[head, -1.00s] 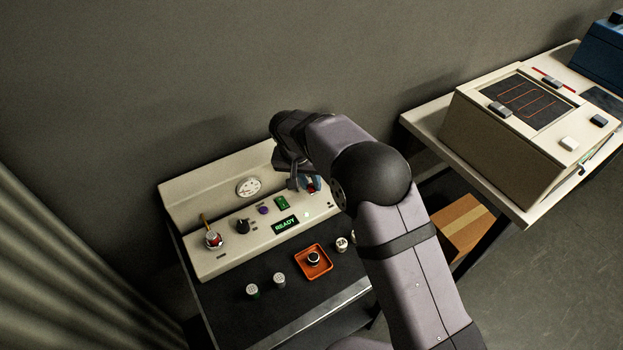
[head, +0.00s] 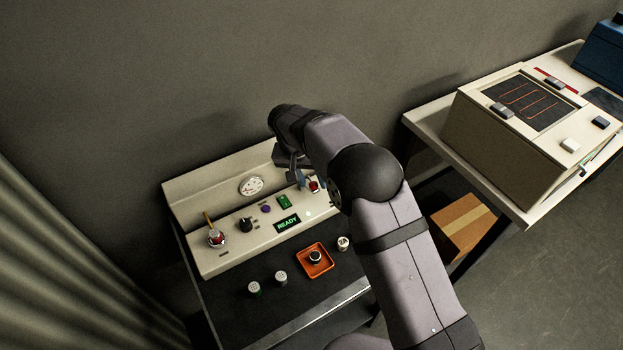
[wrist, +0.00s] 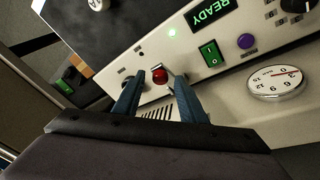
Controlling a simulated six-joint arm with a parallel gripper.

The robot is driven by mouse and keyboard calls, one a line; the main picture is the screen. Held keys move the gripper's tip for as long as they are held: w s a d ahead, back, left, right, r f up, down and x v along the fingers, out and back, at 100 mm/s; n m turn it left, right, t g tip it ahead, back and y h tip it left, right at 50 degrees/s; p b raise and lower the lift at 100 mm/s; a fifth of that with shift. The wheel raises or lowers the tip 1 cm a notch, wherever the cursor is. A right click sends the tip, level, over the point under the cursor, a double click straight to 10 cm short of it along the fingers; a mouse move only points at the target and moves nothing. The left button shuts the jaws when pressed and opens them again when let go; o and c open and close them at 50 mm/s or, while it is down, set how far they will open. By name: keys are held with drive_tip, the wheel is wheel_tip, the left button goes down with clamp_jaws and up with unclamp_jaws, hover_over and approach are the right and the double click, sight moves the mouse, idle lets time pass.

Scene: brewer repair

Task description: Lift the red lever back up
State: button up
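The red lever shows as a round red knob (wrist: 160,76) on the cream brewer panel in the wrist view. Its red tip (head: 314,186) also shows in the head view, beside my gripper. My gripper (wrist: 156,84) is open, with one blue finger on each side of the knob and visible gaps between. I cannot tell how close the fingertips are in depth. In the head view my gripper (head: 300,181) is at the right part of the panel, partly hidden by my wrist. The lever's shaft is mostly hidden.
The panel carries a green switch (wrist: 210,53), a purple button (wrist: 246,41), a gauge (wrist: 276,83) and a lit READY display (head: 287,223). A brass-handled fitting (head: 216,237) stands at its left. An orange tray (head: 314,260) and several small canisters sit on the dark top in front.

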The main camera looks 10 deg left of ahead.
drive_tip(key=b+v, duration=0.3)
drive_tip(key=v, duration=0.4)
drive_tip(key=shift+r, duration=0.2)
drive_tip(key=s+d+g, duration=0.1)
drive_tip(key=s+d, duration=0.2)
drive_tip(key=d, duration=0.7)
drive_tip(key=s+d+g, duration=0.1)
drive_tip(key=s+d, duration=0.3)
drive_tip(key=d, duration=0.5)
drive_tip(key=s+d+f+y, duration=0.1)
drive_tip(key=s+d+f, duration=0.1)
drive_tip(key=s+d, duration=0.4)
drive_tip(key=s+d+f, duration=0.2)
drive_tip(key=s+d, duration=0.3)
drive_tip(key=s, duration=0.6)
drive_tip(key=shift+d+f+g+y, duration=0.3)
drive_tip(key=shift+d+f+y, duration=0.1)
drive_tip(key=shift+o, duration=0.7)
drive_tip(key=shift+w, duration=0.1)
